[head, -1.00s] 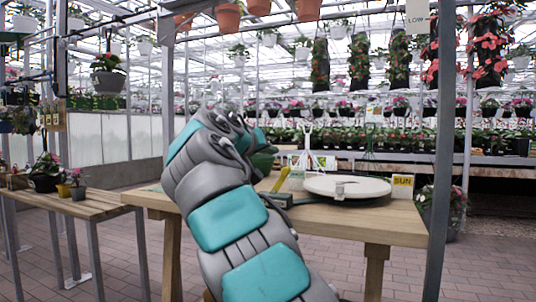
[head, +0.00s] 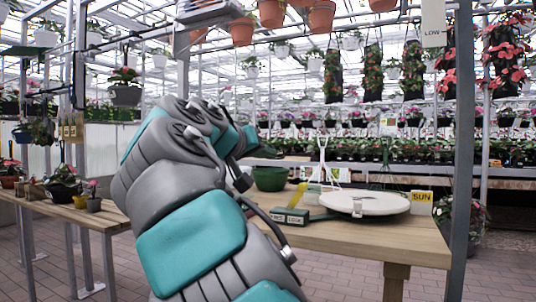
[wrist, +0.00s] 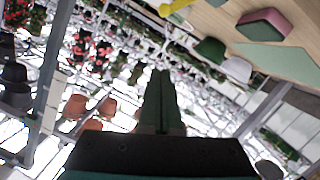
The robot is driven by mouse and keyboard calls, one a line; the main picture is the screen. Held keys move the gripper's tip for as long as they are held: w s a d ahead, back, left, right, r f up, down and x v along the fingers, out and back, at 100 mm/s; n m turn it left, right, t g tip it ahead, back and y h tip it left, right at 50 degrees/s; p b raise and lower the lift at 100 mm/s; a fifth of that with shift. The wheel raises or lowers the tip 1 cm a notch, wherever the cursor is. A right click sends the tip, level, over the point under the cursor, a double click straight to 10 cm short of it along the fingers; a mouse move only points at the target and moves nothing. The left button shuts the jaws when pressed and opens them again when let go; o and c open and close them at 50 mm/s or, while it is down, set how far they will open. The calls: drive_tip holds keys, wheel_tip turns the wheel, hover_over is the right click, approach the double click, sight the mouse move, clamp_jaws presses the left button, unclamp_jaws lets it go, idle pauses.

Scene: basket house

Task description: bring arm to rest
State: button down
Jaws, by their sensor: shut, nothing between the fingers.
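My arm rises in the middle of the head view and bends over at its top. In the wrist view my gripper (wrist: 160,76) shows two dark green fingers pressed together with nothing between them. The gripper points out into the open room, away from the table top, and touches nothing that I can see.
A wooden table (head: 375,241) stands close ahead. A plant bench (head: 108,218) stands left. Terracotta pots (head: 321,17) hang above; a grey post (head: 463,150) stands right.

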drive_tip(key=s+d+f+m+g+h+p, duration=0.1)
drive_tip(key=d+f+g, duration=0.25)
drive_tip(key=d, duration=0.45)
drive_tip(key=s+d+f+g+p, duration=0.2)
drive_tip(key=d+f, duration=0.3)
drive_tip(key=d, duration=0.4)
drive_tip(key=s+d+f+g+y+p, duration=0.2)
drive_tip(key=s+d+f+g, duration=0.2)
drive_tip(key=s+d+f, duration=0.6)
drive_tip(key=s+a+f+g+y+p, duration=0.1)
drive_tip(key=s+a+f+g+y, duration=0.1)
drive_tip(key=s+f, duration=0.9)
drive_tip(key=s+a+f+n+g+y+p, duration=0.1)
drive_tip(key=s+a+f+g+y+p, duration=0.1)
drive_tip(key=s+f, duration=0.9)
drive_tip(key=s+a+g+y, duration=0.1)
drive_tip(key=s+a+g, duration=0.1)
drive_tip(key=s, duration=0.4)
drive_tip(key=shift+s+f+g+y, duration=0.15)
drive_tip(key=shift+s+g+y, duration=0.15)
drive_tip(key=shift+s+g, duration=0.1)
